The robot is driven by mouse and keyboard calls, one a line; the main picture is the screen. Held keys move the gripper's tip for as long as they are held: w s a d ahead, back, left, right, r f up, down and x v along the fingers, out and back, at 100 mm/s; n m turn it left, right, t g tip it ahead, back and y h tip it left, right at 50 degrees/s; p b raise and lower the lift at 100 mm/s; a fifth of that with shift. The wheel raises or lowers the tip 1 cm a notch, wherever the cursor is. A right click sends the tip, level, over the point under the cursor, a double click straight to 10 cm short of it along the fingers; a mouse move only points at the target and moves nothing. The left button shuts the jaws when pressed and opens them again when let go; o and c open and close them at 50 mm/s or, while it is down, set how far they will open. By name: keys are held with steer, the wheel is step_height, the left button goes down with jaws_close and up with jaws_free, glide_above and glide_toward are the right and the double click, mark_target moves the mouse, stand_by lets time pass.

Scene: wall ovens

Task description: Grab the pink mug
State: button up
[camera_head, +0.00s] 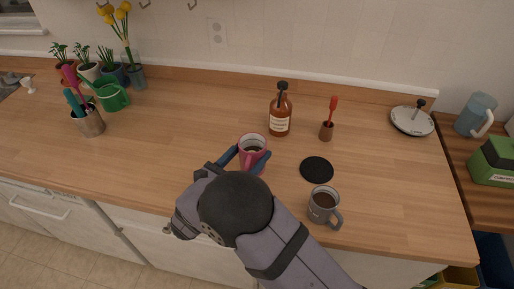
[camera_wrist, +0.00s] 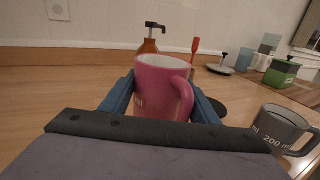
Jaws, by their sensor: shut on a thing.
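The pink mug (camera_head: 252,150) stands upright near the middle front of the wooden counter, with dark contents visible inside. In the wrist view the pink mug (camera_wrist: 160,88) sits between the two blue fingers, its handle toward the right. My gripper (camera_head: 246,160) is shut on the mug, one finger on each side. The gripper also shows in the wrist view (camera_wrist: 160,100). Whether the mug's base touches the counter is hidden by my arm.
A grey mug (camera_head: 323,206) stands close by at the front right, beside a black round coaster (camera_head: 317,170). A brown pump bottle (camera_head: 280,114) stands just behind the pink mug. A red-handled tool in a small holder (camera_head: 327,129) is to its right. The counter's left middle (camera_head: 180,130) is clear.

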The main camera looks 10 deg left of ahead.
steer(key=shift+b+v, duration=0.55)
steer(key=shift+v, duration=1.8)
steer(key=shift+s+r, duration=0.1)
